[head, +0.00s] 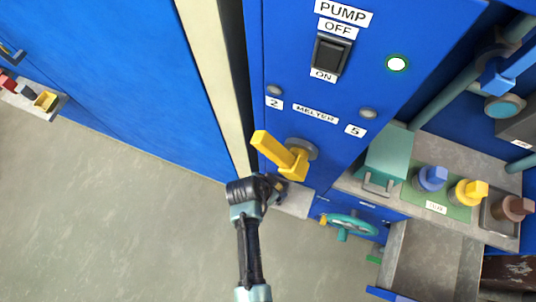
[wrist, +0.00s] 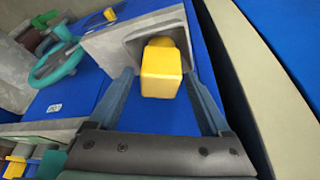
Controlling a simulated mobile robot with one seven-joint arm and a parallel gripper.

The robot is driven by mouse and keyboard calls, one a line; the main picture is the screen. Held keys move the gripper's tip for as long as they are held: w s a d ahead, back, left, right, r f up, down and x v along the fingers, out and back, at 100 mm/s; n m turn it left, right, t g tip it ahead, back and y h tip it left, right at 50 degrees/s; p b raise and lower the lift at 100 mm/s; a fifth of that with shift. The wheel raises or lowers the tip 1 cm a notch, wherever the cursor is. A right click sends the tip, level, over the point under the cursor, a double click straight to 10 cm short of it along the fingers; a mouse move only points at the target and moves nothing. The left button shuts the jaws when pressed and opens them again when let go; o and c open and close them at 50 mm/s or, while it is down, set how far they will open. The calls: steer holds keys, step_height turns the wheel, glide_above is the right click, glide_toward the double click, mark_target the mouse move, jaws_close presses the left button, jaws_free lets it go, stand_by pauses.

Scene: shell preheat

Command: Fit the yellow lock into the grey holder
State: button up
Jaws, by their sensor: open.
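A yellow lever-like piece (head: 272,149) with a blocky end (head: 292,167) sits at a grey round mount (head: 302,147) on the blue melter panel. My gripper (head: 277,185) is just below it, against the panel's lower edge. In the wrist view a yellow block (wrist: 161,72) lies between my open fingers (wrist: 160,95), in front of a grey plate (wrist: 112,45). I cannot tell whether the fingers touch it. Another yellow piece (head: 468,192) stands on the green mat at the right. Which grey part is the holder is unclear.
A blue piece (head: 430,178) and a brown one (head: 515,207) stand near the yellow piece on the right counter. A teal handwheel (head: 352,224) is below the panel. A small rack (head: 30,102) with coloured blocks is far left. The floor at the lower left is clear.

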steer(key=p+v, duration=0.1)
steer(key=v, duration=1.1)
steer(key=shift+p, duration=0.3)
